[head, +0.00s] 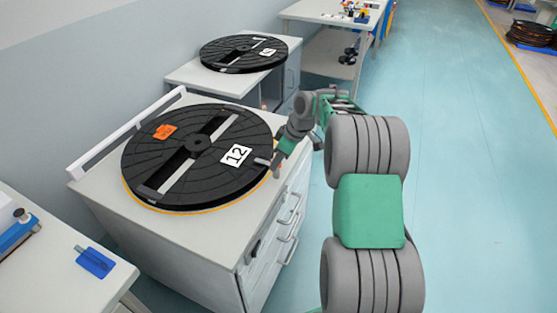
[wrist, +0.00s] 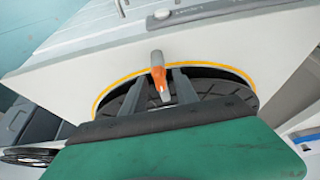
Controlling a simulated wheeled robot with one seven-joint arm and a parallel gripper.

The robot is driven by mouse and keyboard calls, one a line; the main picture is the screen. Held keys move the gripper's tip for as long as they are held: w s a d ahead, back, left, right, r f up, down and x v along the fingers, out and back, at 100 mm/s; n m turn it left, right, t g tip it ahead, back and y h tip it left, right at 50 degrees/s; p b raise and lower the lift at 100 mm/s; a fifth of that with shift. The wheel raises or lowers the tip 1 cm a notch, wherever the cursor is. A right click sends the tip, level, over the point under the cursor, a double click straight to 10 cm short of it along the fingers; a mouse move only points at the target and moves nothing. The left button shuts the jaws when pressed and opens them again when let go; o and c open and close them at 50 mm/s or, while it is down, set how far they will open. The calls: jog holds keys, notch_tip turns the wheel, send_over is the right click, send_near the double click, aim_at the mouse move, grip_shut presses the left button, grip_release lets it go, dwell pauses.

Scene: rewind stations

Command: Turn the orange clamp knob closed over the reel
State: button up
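The reel (head: 150,160) is a large black disc labelled 12, lying flat on a white cabinet with a yellow-orange rim line beneath it. My gripper (head: 277,163) is at the reel's right edge. In the wrist view, the orange clamp knob (wrist: 158,78), with a grey end, shows between the two dark fingers of my gripper (wrist: 160,78). The fingers stand apart on either side of it, with narrow gaps visible. In the head view the knob is mostly hidden by my gripper; a small grey piece (head: 262,161) shows at the rim.
An orange tag (head: 164,131) lies on the reel. A white rail (head: 125,135) runs along the cabinet's back edge. A second black reel (head: 225,54) lies on a farther cabinet. A table with a blue item (head: 95,262) stands at the front left. The floor at right is open.

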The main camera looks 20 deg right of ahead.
jog(key=v, duration=0.7)
jog(key=shift+r, duration=0.3)
jog(key=s+a+r+m+h+p, duration=0.1)
jog(key=s+a+r+m+p, duration=0.2)
jog(key=s+a+r, duration=0.4)
jog(key=s+a+r+m+h+p, duration=0.1)
jog(key=s+a+r+m+p, duration=0.2)
jog(key=s, duration=0.5)
jog(key=s+a+f+m+h, duration=0.1)
jog(key=s+f+m, duration=0.2)
jog(key=s, duration=0.7)
jog(key=shift+s+a+p, duration=0.2)
jog(key=shift+s+p, duration=0.1)
jog(key=shift+p, duration=0.1)
jog(key=shift+r, duration=0.1)
